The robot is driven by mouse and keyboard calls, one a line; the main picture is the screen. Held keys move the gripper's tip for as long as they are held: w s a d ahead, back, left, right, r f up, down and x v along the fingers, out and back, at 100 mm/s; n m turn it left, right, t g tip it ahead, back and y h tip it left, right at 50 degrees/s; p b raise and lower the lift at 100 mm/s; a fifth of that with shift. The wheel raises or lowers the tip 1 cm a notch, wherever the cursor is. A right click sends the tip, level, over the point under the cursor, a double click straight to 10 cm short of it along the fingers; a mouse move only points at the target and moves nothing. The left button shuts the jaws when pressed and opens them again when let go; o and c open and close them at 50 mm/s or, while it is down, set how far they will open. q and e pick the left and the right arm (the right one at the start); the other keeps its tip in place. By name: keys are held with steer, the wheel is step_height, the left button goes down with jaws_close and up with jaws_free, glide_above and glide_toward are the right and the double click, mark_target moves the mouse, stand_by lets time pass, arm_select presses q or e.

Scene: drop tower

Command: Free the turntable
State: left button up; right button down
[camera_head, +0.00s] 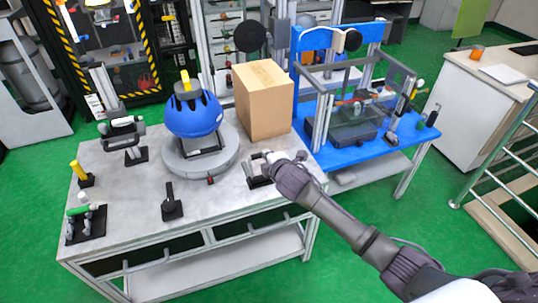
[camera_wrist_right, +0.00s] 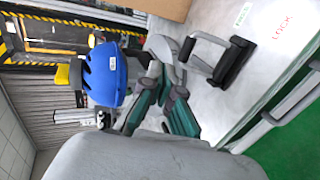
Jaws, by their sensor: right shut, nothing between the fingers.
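The turntable (camera_head: 170,164) is a round grey disc on the worktable, with a blue helmet (camera_head: 193,113) mounted on it. The helmet (camera_wrist_right: 104,75) also shows in the right wrist view. A small lever device (camera_head: 254,181) with a grey frame stands right of the turntable. In the right wrist view, its frame and black bar (camera_wrist_right: 236,63) lie just beyond the fingers. My right gripper (camera_head: 268,158) is shut and empty at this device; whether it touches it I cannot tell. It also shows in the wrist view (camera_wrist_right: 166,92). My left gripper is out of view.
A cardboard box (camera_head: 263,101) stands behind the lever device. Red "LOCK" lettering (camera_wrist_right: 283,25) and a green label (camera_wrist_right: 243,14) mark the tabletop. A small black stand (camera_head: 172,208) sits in front of the turntable. A blue table (camera_head: 400,150) with a framed rig is at right.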

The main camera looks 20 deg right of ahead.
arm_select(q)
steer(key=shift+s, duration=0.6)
arm_select(e)
steer(key=shift+s+r, duration=0.55)
steer(key=shift+s, duration=0.15)
